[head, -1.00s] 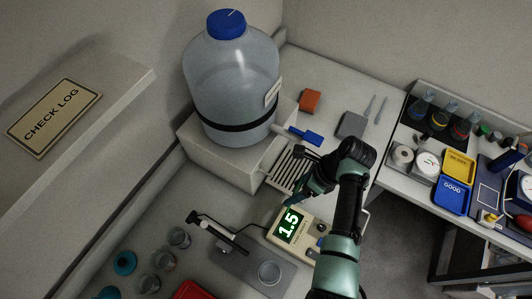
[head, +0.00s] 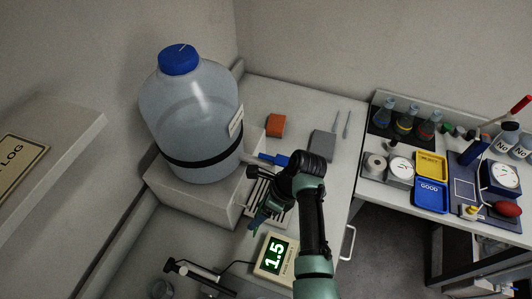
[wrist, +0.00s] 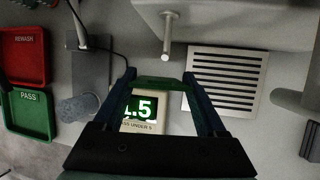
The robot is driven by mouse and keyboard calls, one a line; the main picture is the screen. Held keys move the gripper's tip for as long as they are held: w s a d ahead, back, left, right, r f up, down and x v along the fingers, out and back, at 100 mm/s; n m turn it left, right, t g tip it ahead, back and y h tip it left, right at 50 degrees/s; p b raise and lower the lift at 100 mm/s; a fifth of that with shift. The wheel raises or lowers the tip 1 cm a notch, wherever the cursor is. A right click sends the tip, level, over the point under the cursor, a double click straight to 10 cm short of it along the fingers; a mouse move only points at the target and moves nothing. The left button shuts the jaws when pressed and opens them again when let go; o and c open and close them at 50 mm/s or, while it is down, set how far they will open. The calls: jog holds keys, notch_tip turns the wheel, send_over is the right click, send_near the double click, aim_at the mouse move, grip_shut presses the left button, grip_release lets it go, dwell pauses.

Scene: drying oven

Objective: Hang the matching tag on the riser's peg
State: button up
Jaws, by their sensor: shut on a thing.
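My gripper (wrist: 165,88) is shut on a green tag (wrist: 160,84), which spans the gap between its fingertips in the wrist view. In the head view my gripper (head: 257,217) is small and dark, in front of the riser (head: 196,200), and the tag is hard to make out. The riser is a grey block under the big water bottle. Its peg (wrist: 167,38) is a bare metal rod sticking out above the tag in the wrist view, apart from it. The meter (head: 274,257) reads 1.5; its label (wrist: 138,126) reads "PASS UNDER 5", partly hidden by my gripper.
The bottle (head: 190,120) has a blue tap (head: 272,158) at its right. A slotted grille (wrist: 225,80) lies right of the peg. A red REWASH tray (wrist: 24,50) and green PASS tray (wrist: 28,112) are at the left. A bench with flasks stands at the right.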

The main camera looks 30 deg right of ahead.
aim_at(243, 206)
jog(key=shift+w+a+f+b, duration=0.25)
jog(key=shift+w+a+b, duration=0.35)
jog(key=shift+w+a, duration=0.3)
jog(key=shift+w+a+f+b, duration=0.25)
jog(key=shift+w+a+b, duration=0.4)
jog(key=shift+w, duration=0.45)
jog(key=shift+a+f, duration=0.1)
jog(key=o, duration=1.2)
jog(key=shift+o, duration=0.2)
